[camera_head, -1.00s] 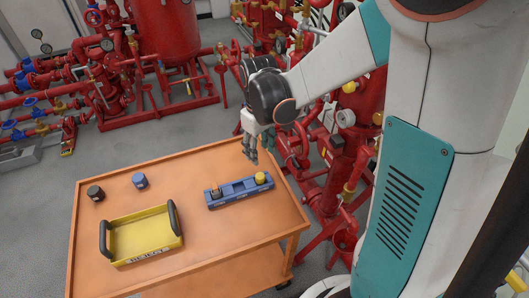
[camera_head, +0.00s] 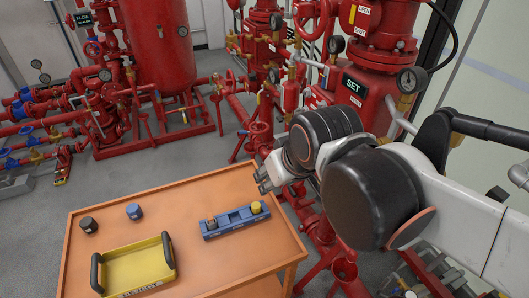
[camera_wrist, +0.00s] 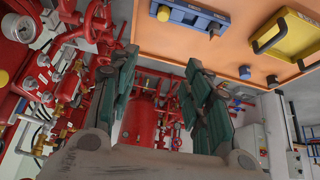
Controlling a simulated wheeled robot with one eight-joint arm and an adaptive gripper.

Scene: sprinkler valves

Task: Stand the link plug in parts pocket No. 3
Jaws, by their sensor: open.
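A blue rack (camera_head: 232,226) lies on the orange cart. A yellow round piece (camera_head: 256,207) sits at its right end and a small dark and copper-coloured piece (camera_head: 211,221) at its left end. I cannot tell which piece is the link plug, nor read the pocket numbers. My gripper (camera_head: 263,182) is off the cart's far right edge, apart from the rack. In the wrist view its teal fingers (camera_wrist: 160,72) are spread and empty. The rack (camera_wrist: 188,14) shows there at the top, beyond the fingertips.
A yellow tray (camera_head: 133,288) with black handles lies at the cart's front left. A black cap (camera_head: 88,225) and a blue cap (camera_head: 134,211) stand behind it. Red pipes and valves (camera_head: 262,135) stand close behind the cart. Bare cart top (camera_head: 185,196) lies left of the rack.

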